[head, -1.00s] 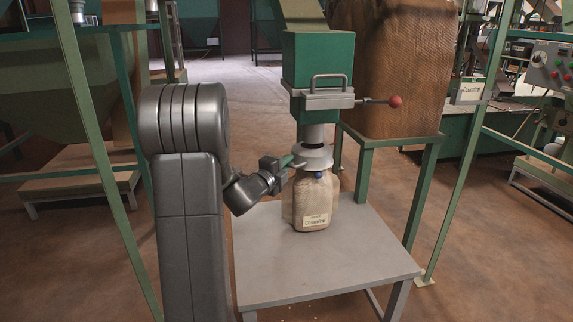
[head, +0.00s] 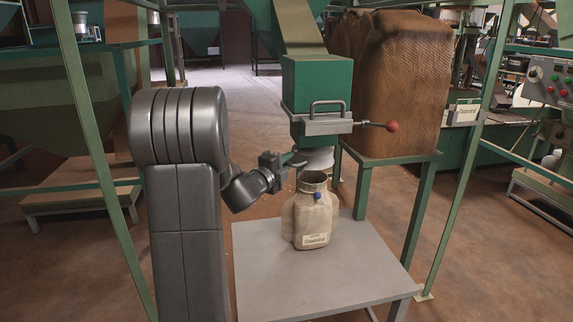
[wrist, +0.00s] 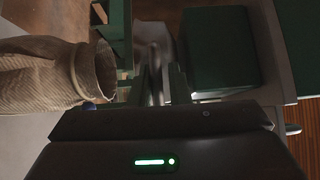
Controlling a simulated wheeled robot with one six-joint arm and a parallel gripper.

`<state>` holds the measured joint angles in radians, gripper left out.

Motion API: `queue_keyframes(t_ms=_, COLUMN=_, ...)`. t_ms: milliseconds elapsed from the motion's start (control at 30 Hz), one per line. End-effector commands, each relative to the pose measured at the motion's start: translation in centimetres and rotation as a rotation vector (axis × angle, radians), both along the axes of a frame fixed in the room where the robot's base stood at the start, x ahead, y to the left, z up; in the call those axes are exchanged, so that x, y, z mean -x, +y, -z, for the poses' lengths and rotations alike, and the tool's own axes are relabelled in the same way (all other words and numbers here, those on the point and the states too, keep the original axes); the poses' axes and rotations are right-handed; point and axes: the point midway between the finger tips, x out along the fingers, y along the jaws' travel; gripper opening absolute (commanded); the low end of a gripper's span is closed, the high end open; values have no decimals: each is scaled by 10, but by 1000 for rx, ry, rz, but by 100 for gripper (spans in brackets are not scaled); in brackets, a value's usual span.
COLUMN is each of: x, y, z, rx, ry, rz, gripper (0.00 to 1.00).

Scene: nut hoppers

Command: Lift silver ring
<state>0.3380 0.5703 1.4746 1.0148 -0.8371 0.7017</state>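The silver ring (head: 319,160) is the grey collar around the spout, just under the green hopper (head: 317,85) and its slide plate. My gripper (head: 297,158) reaches it from the left. In the wrist view, a strip of blurred grey metal (wrist: 154,75) lies between the fingers (wrist: 156,88), and they look shut on the ring's edge. The beige sack (head: 309,216) stands upright on the grey table below, its round mouth open and clear of the ring. A blue piece shows at its neck. The wrist view shows the sack (wrist: 40,75) at left.
The grey table (head: 270,285) has free room in front of the sack. A red-knobbed lever (head: 391,126) sticks out right from the slide plate. Green frame posts (head: 465,150) stand at both sides. A large brown bulk (head: 390,85) stands behind.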

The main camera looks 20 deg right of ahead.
Motion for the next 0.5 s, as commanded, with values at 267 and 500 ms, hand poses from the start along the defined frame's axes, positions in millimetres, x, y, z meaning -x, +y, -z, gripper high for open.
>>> queue_keyframes(t_ms=267, x=0, y=0, z=-2, rx=1, ry=-3, rz=0, gripper=30)
queue_keyframes(t_ms=500, x=6, y=11, z=-1, rx=-1, ry=-1, rz=-1, gripper=30)
